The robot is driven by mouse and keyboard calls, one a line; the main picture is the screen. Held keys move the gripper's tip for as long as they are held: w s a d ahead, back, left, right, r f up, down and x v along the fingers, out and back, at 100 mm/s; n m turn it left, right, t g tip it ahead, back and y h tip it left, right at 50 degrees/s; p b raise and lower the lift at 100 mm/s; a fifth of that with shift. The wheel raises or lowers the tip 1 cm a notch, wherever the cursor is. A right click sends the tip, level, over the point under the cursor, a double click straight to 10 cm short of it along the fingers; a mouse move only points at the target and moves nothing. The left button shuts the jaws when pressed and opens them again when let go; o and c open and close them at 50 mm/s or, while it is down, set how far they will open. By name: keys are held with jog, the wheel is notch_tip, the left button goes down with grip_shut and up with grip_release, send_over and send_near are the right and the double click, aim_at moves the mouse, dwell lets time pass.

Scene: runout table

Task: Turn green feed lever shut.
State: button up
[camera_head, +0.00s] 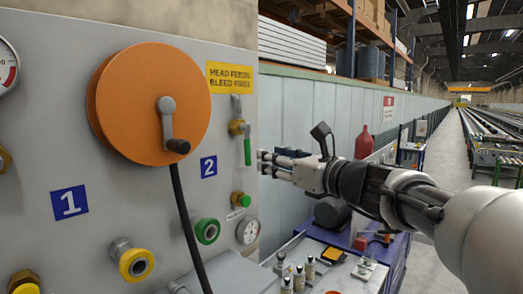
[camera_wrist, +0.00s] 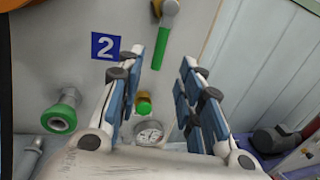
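The green feed lever (camera_head: 247,150) hangs straight down from a brass valve (camera_head: 237,127) on the grey panel, right of the blue "2" label (camera_head: 208,167). In the wrist view the green lever (camera_wrist: 161,50) shows beyond the fingertips, between them in the picture. My gripper (camera_head: 264,163) is just right of the lever and a little below its middle. In the wrist view my gripper (camera_wrist: 175,48) is open, with nothing between its blue-padded fingers. I cannot tell the exact depth gap to the lever, but no contact shows.
An orange hose reel (camera_head: 150,100) with a crank is left on the panel. Below the lever are a small green-capped fitting (camera_head: 240,199), a green-ringed port (camera_head: 207,231) and a gauge (camera_head: 248,231). A blue bench (camera_head: 340,275) with bottles stands lower right.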

aim_at(250, 153)
jog(key=p+x, duration=0.1)
jog(key=x, duration=0.9)
jog(key=shift+w+a+p, duration=0.15)
jog(key=shift+p, duration=0.25)
jog(key=shift+c, duration=0.6)
grip_shut()
